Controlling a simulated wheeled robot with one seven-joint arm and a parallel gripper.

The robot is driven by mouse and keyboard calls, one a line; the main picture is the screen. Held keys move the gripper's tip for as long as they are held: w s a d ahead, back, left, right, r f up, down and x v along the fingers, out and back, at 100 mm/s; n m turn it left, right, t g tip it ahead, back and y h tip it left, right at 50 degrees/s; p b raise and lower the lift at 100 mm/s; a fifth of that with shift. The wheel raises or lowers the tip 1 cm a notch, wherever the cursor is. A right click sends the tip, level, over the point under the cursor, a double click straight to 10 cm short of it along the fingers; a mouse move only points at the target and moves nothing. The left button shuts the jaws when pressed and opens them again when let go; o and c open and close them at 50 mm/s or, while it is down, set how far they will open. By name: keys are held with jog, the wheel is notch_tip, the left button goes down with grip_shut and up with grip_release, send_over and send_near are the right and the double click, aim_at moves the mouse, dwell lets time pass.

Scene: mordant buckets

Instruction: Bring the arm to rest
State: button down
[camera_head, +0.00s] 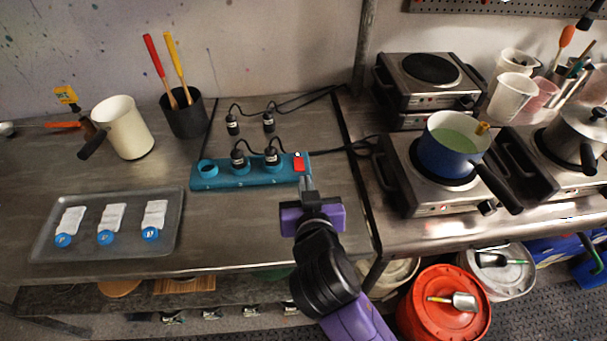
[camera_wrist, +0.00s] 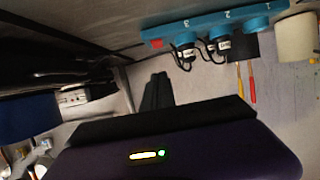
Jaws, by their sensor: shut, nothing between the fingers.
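My gripper (camera_head: 308,186) is shut and empty in the head view. Its tips are just in front of the right end of the teal power strip (camera_head: 230,173), close to the red switch (camera_head: 299,163). I cannot tell whether they touch it. My purple arm reaches up from the bottom of the picture. In the wrist view my gripper's dark fingers (camera_wrist: 157,92) point toward the wall, and the strip (camera_wrist: 205,32) shows upside down above them. Two black plugs (camera_head: 271,156) sit in the strip. One socket at its left end is empty.
A grey tray (camera_head: 170,225) with three labelled packets lies at the left. A white pitcher (camera_head: 124,127) and a black pot of tools (camera_head: 184,115) stand behind it. Hot plates, one under a blue pan (camera_head: 447,154), stand at the right. A red bucket (camera_head: 443,310) is below.

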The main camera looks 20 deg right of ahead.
jog(key=shift+s+a, duration=0.1)
jog(key=shift+s, duration=0.2)
dwell(0.4)
jog(key=s+a+r+n+t+y, duration=0.4)
jog(key=a, duration=0.1)
jog(key=s+d+f+g, duration=0.1)
jog(key=s+d, duration=0.2)
jog(key=s, duration=1.1)
jog(key=s+d+f+g, duration=0.1)
jog(key=s+d, duration=0.3)
jog(key=s, duration=1.1)
jog(key=shift+s+d+f, duration=0.15)
jog(key=shift+d+f, duration=0.15)
jog(key=shift+f, duration=0.3)
